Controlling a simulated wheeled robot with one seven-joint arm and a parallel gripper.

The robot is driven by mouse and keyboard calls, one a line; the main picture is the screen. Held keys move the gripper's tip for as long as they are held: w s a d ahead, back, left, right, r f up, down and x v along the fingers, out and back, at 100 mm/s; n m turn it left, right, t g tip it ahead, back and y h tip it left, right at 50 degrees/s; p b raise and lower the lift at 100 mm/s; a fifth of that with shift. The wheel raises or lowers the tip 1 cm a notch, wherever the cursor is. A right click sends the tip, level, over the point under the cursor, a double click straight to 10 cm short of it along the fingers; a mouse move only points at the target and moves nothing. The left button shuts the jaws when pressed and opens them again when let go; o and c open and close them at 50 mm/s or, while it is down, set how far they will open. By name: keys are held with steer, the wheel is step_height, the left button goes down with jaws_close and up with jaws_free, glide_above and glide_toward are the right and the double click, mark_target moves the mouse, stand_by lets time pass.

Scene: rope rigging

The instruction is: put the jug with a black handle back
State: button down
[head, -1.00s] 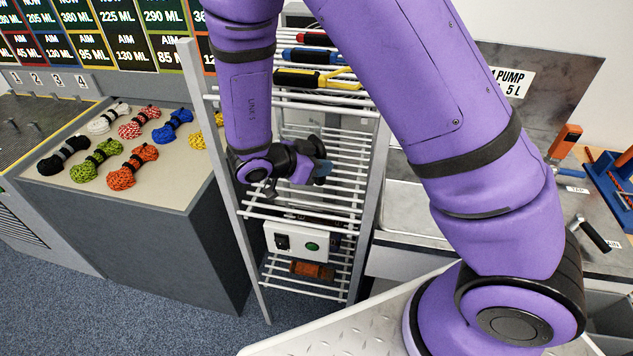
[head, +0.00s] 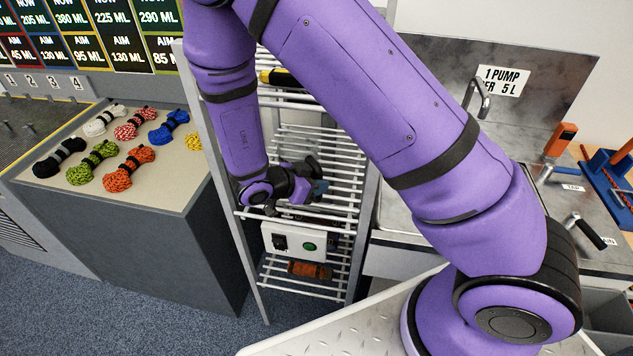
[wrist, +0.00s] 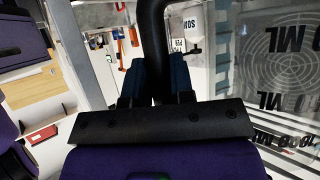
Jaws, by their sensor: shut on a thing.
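The jug (wrist: 285,85) is clear, with dark ML markings and rings on it, and fills the right of the wrist view. Its black handle (wrist: 152,45) stands between my gripper's two blue fingers (wrist: 155,85), which are shut on it. In the head view my gripper (head: 314,180) is at the wire rack (head: 350,150), level with a middle shelf and above the white box. I cannot make out the clear jug in the head view, nor tell whether it touches a shelf.
A white box with a green button (head: 295,240) and an orange-brown item (head: 310,269) occupy lower shelves. Rack posts stand close on both sides of my gripper. Rope coils (head: 130,168) lie on the left counter; a sink with a tap (head: 480,100) is at right.

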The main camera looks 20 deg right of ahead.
steer(key=c, duration=1)
jaws_free()
steer(key=shift+r, duration=0.15)
steer(key=v, duration=1.2)
